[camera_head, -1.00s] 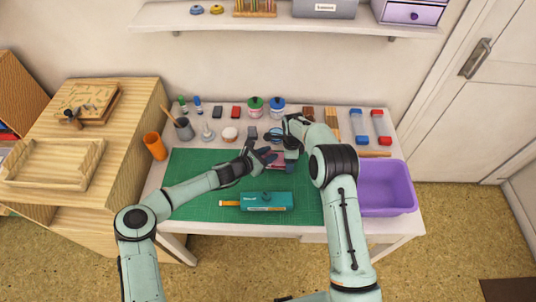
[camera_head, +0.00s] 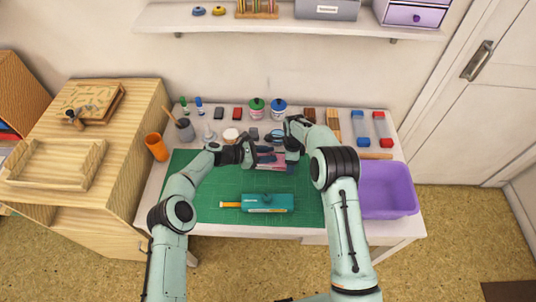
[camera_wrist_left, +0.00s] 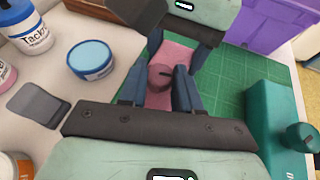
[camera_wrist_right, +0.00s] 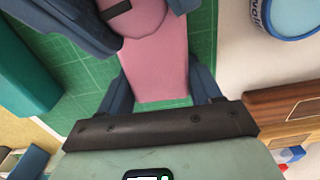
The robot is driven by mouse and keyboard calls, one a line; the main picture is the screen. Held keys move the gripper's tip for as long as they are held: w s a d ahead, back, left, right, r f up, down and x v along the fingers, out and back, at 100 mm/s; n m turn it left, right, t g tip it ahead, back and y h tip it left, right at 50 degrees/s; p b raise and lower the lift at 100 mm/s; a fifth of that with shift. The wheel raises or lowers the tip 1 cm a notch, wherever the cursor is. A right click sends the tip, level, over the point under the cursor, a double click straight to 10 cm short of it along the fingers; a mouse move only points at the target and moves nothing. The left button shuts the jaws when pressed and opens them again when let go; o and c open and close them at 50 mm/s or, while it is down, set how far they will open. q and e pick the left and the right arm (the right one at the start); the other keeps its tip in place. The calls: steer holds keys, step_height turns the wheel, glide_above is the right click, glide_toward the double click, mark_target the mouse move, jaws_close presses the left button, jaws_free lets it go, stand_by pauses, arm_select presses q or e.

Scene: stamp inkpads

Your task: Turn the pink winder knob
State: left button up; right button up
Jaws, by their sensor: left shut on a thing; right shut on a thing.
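The pink winder (camera_head: 268,167) lies on the green cutting mat. In the left wrist view its round pink knob (camera_wrist_left: 160,76), with a dark mark on top, sits between the two fingers of my left gripper (camera_wrist_left: 161,88), which is shut on it. In the right wrist view the flat pink winder body (camera_wrist_right: 160,62) lies between the fingers of my right gripper (camera_wrist_right: 163,92), which is shut on the body. The knob (camera_wrist_right: 133,20) also shows at the top there. In the head view the grippers partly hide the winder.
A teal box tool (camera_head: 267,203) lies on the green mat (camera_head: 215,205) nearer the front. Jars, bottles and ink pads line the table's back. A purple bin (camera_head: 388,191) stands at the right and an orange cup (camera_head: 155,146) at the left.

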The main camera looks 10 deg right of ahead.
steer(key=shift+a, duration=0.1)
stand_by(0.3)
arm_select(q)
steer(key=o, duration=1)
steer(key=shift+o, duration=0.2)
steer(key=v, duration=1.2)
steer(key=shift+w, duration=0.1)
arm_select(e)
steer(key=o, duration=1.2)
steer(key=shift+r, duration=0.1)
